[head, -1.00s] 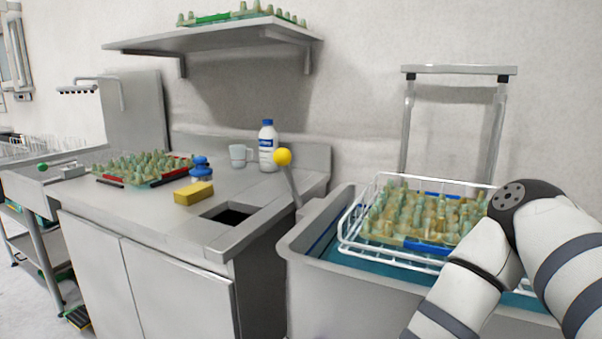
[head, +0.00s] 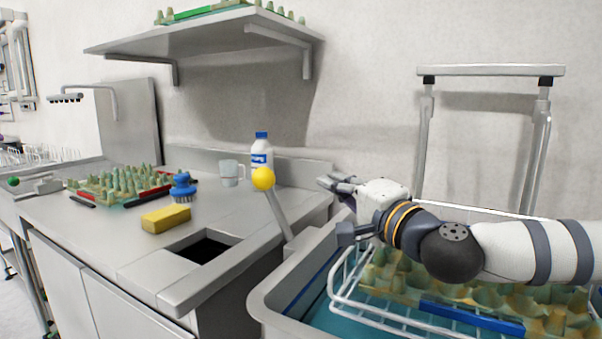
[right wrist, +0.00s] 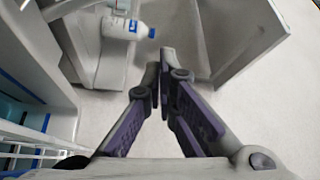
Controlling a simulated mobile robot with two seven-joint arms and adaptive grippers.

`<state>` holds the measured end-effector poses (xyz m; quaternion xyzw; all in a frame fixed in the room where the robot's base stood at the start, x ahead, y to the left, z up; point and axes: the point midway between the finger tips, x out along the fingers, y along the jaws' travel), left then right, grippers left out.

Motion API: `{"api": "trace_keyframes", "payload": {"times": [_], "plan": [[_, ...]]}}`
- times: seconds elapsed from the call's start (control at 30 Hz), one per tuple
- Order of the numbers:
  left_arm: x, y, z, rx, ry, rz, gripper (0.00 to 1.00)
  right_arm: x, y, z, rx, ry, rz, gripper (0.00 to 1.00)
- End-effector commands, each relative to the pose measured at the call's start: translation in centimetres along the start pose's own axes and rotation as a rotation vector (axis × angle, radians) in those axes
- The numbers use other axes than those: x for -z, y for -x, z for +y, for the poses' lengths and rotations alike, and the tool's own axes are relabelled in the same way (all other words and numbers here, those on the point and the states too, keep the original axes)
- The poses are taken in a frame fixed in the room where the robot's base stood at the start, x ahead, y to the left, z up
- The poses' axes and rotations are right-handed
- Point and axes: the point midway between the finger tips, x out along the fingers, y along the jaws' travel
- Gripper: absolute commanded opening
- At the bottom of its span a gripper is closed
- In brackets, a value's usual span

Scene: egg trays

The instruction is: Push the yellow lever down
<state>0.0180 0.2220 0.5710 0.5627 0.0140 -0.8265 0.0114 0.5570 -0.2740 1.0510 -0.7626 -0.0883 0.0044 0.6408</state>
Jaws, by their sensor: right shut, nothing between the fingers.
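The yellow lever has a round yellow knob (head: 263,179) on a grey metal rod (head: 279,213). It stands tilted up at the right end of the steel counter, beside the basin. My right gripper (head: 334,184) is to the right of the knob, apart from it and at a similar height in the picture. Its fingers are shut and empty; the fingertips meet in the right wrist view (right wrist: 161,68). The knob cannot be made out in the right wrist view. My left gripper is not in view.
A steel basin (head: 262,301) holds a white wire rack (head: 350,300) with egg trays, below my right arm. The counter (head: 95,225) carries a yellow sponge (head: 166,218), blue brush (head: 183,188), cup (head: 229,173), white bottle (head: 260,155) and egg tray. A shelf (head: 200,35) hangs above.

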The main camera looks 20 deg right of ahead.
Motion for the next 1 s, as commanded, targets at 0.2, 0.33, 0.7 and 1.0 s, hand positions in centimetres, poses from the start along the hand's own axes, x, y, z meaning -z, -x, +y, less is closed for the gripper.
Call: {"api": "trace_keyframes", "payload": {"times": [0.2, 0.33, 0.7, 1.0], "plan": [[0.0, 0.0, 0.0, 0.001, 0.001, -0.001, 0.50, -0.1, 0.0, 0.0, -0.001, 0.000, -0.001, 0.00], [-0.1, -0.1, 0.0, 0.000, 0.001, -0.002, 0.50, -0.1, -0.2, 0.1, -0.002, 0.001, -0.001, 0.00], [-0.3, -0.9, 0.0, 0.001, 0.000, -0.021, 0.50, -0.2, -7.0, 0.3, -0.005, 0.003, -0.002, 0.00], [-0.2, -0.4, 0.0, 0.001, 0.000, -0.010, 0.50, -2.5, -9.2, -0.2, 0.001, 0.000, -0.005, 0.00]]}}
